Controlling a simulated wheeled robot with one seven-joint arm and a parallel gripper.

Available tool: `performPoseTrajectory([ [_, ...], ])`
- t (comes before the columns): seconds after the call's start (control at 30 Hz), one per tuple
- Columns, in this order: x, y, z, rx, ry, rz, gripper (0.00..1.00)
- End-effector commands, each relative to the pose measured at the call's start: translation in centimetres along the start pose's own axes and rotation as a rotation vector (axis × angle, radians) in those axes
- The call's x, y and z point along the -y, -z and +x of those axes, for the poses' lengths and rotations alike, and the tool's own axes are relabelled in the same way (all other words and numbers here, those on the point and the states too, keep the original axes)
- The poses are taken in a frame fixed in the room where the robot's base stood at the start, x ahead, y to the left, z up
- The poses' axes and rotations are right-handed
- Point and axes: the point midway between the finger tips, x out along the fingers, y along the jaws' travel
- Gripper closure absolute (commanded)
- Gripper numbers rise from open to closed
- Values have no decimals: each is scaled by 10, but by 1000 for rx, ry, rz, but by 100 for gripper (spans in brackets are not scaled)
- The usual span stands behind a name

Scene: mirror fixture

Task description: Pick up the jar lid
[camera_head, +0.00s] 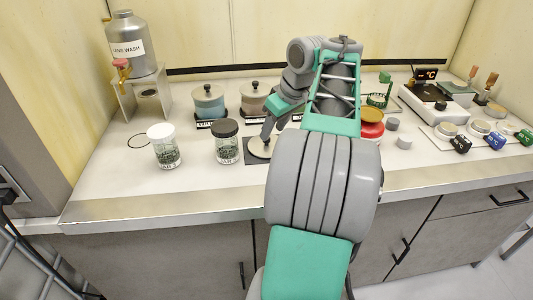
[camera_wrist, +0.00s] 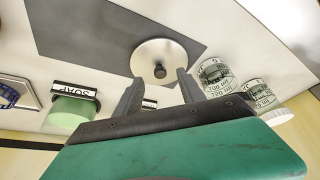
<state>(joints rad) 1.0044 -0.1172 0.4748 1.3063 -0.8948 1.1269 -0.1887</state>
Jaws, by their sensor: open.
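A round, pale metal lid with a small black knob lies on a dark square mat; in the wrist view I see the lid (camera_wrist: 168,52) and the mat (camera_wrist: 85,28). In the head view the lid (camera_head: 259,150) shows partly on the mat (camera_head: 262,168), beneath my gripper (camera_head: 268,133). In the wrist view my gripper (camera_wrist: 157,82) is open, with a fingertip to each side of the knob and nothing between them. I cannot tell how high the fingertips are above the lid.
Left of the mat stand a black-lidded jar (camera_head: 227,142) and a white-lidded jar (camera_head: 163,146). Behind are a blue canister (camera_head: 210,105) and a beige canister (camera_head: 254,103). The front left counter is clear.

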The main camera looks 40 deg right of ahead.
Motion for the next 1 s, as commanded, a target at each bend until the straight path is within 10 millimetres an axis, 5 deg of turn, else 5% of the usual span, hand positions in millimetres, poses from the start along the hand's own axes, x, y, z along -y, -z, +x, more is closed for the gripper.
performPoseTrajectory([
  [0.2, 0, 2, 41, 0, 1, 0, 53],
  [0.5, 0, 3, 46, -1, -2, 1, 53],
  [1.0, 0, 3, 46, -1, -1, 1, 94],
])
